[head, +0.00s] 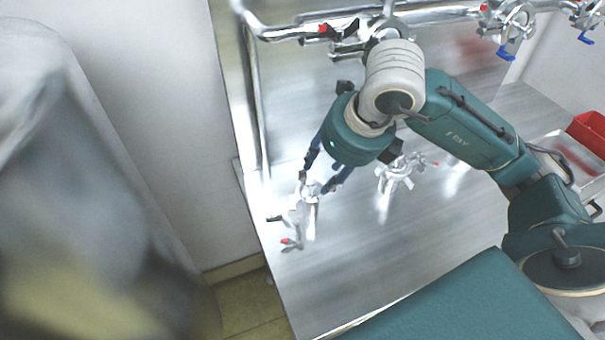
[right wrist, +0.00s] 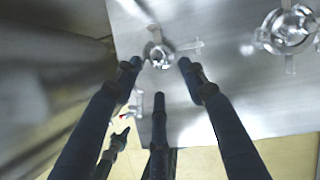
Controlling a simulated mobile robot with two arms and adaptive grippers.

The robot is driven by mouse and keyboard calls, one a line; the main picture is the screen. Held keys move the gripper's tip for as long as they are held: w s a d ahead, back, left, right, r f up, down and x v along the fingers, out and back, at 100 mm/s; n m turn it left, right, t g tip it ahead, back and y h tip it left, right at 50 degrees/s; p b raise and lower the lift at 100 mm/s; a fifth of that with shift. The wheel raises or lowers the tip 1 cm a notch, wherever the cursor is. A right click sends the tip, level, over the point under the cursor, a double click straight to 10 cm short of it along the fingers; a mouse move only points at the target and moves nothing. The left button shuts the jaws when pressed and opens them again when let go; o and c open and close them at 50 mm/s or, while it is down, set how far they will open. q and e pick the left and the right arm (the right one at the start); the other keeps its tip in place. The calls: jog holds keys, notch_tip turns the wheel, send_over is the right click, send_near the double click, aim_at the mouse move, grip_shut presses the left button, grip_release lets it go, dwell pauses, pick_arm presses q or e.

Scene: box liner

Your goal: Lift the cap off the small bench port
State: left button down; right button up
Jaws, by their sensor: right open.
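The small bench port (head: 311,194) is a shiny metal fitting near the left edge of the steel bench. In the right wrist view its round metal top (right wrist: 158,56), apparently the cap, lies between my fingertips. My right gripper (head: 322,184) points down at the port with its dark fingers open, one on each side. The right wrist view shows the gripper (right wrist: 159,68) spread and holding nothing; I cannot tell whether a fingertip touches the cap. My left gripper is in neither view.
A larger metal port (head: 396,172) stands to the right on the steel bench (head: 400,250). A red-tipped clamp (head: 291,241) lies near the bench's left edge. Metal pipes with clamps (head: 508,22) run along the back. A red bin (head: 590,130) is at the far right.

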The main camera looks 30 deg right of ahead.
aim_at(313, 183)
jog(key=shift+p+x, duration=0.5)
jog(key=shift+x, duration=0.75)
jog(key=x, duration=0.2)
jog(key=p+x, duration=0.1)
jog(key=x, duration=0.1)
jog(key=shift+w+a, duration=0.1)
jog(key=shift+w, duration=0.25)
jog(key=shift+f, duration=0.15)
jog(key=c, duration=0.9)
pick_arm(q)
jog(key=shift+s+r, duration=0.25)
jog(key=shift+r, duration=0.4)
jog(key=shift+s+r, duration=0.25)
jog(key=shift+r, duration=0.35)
pick_arm(e)
grip_shut()
